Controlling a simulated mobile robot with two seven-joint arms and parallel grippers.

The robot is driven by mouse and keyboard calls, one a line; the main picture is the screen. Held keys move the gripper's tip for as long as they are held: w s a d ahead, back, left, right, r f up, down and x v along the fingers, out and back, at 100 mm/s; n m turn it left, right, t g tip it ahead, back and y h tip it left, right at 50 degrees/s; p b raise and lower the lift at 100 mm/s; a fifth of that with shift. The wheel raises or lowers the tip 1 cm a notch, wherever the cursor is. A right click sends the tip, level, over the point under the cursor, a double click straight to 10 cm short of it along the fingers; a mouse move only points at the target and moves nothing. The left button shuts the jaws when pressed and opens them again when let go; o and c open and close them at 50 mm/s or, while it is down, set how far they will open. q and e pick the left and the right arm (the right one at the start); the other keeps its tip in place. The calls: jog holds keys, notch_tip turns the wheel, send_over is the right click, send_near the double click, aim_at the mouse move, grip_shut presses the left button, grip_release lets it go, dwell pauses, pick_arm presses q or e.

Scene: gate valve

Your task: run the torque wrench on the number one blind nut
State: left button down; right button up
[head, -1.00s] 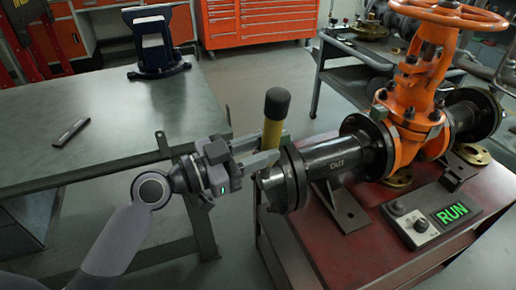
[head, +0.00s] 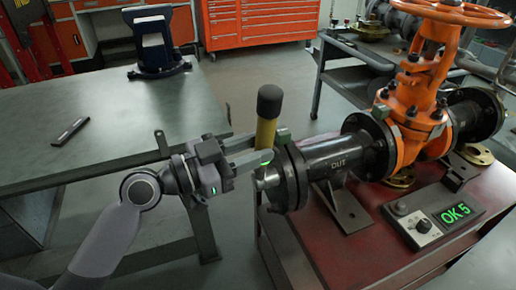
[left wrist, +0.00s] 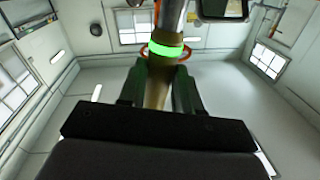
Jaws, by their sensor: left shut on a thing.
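The torque wrench (head: 266,131), a yellow tool with a black end cap, stands nearly upright beside the blind flange (head: 290,178) at the pipe's left end. My left gripper (head: 267,152) is shut on its yellow body. A green ring (left wrist: 168,49) glows on the wrench in the left wrist view, and a green glow also shows near the fingers in the head view. The number one nut cannot be told apart; fingers and wrench cover part of the flange. The control box (head: 434,217) shows "OK 5" in green. My right gripper is out of view.
The orange gate valve (head: 420,95) and black pipe marked OUT (head: 338,163) stand on a red bench (head: 380,250). A grey table (head: 110,110) at left holds a dark bar (head: 70,131) and a blue vise-like stand (head: 156,45).

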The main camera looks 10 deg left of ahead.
pick_arm(q)
jog(key=shift+r+b+v, duration=0.1)
jog(key=shift+b+v, duration=0.3)
jog(key=shift+v, duration=0.4)
jog(key=shift+r+b+v, duration=0.15)
jog(key=shift+b+v, duration=0.2)
jog(key=shift+v, duration=0.5)
jog(key=shift+w+a, duration=0.1)
jog(key=shift+f, duration=0.1)
